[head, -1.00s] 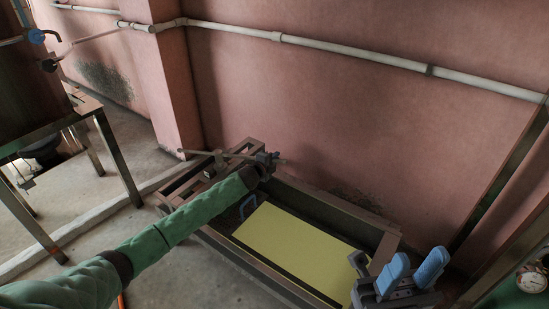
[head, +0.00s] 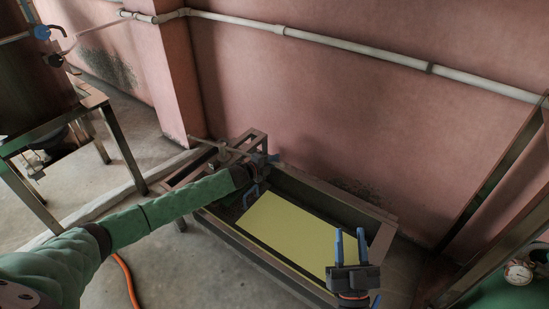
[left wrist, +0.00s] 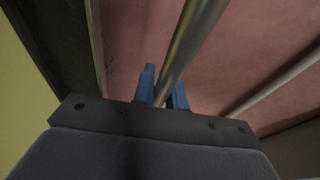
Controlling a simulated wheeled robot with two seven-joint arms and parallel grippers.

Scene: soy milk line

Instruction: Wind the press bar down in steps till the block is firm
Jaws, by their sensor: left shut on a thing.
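The press bar (head: 211,144) is a thin metal rod at the far end of a long dark trough (head: 386,239). My left gripper (head: 264,159) is at the rod's right end. In the left wrist view a metal rod (left wrist: 192,38) runs between the blue fingers of my left gripper (left wrist: 164,90), which is shut on it. A flat pale yellow surface (head: 290,232) fills much of the trough; I cannot tell how firm it is. My right gripper (head: 350,248) is over the trough's near right end, with its two blue fingers upright, apart and empty.
A pink wall with a pale pipe (head: 355,52) runs behind the trough. A metal stand (head: 118,140) with a dark vessel (head: 30,90) is at the left. A gauge (head: 518,272) shows at the lower right. Floor between stand and trough is mostly clear.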

